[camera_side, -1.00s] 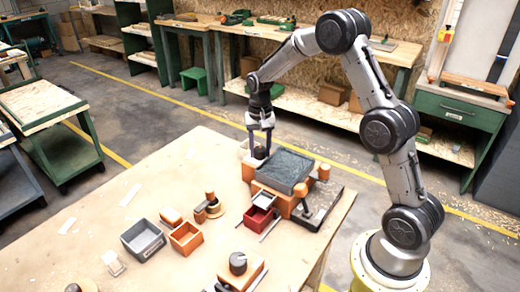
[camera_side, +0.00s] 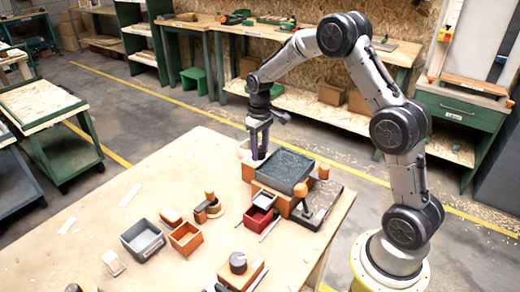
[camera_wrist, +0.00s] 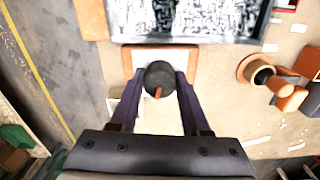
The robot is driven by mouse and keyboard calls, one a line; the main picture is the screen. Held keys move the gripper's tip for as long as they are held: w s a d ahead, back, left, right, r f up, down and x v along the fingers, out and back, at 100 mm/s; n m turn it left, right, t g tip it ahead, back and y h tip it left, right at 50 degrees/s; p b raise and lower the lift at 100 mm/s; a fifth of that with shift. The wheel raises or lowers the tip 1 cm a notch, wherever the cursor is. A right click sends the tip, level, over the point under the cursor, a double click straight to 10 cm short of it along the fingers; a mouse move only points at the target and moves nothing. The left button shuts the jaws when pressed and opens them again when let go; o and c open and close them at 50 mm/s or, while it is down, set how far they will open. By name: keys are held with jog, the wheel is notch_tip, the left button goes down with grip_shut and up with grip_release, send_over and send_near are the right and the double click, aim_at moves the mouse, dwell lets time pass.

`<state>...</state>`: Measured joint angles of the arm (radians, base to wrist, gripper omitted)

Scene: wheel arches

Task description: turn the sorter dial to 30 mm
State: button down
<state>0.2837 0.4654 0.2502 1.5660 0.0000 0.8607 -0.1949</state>
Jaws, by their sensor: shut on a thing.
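The sorter is an orange body carrying a grey tray (camera_side: 285,171) at the far right of the bench, and the tray's edge also shows at the top of the wrist view (camera_wrist: 200,40). The dial (camera_wrist: 159,76) is a dark round knob with an orange pointer mark, on a wood-edged pale plate (camera_wrist: 185,52) beside the tray. The pointer points toward the bottom of the wrist view. Scale marks cannot be read. My gripper (camera_wrist: 160,80) is shut on the dial, with one finger on each side. In the side view my gripper (camera_side: 258,156) largely hides the dial.
A red bin (camera_side: 258,217), an orange bin (camera_side: 186,239) and a grey bin (camera_side: 143,240) stand in front of the sorter. A dark knob on an orange block (camera_side: 238,263) is nearer. The bench's left part (camera_side: 110,190) is mostly clear.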

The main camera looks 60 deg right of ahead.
aim_at(260, 148)
jog(key=shift+n, duration=1.1)
jog(key=shift+r, duration=0.1)
jog(key=shift+c, duration=1.8)
grip_release()
notch_tip(260, 148, up, 14)
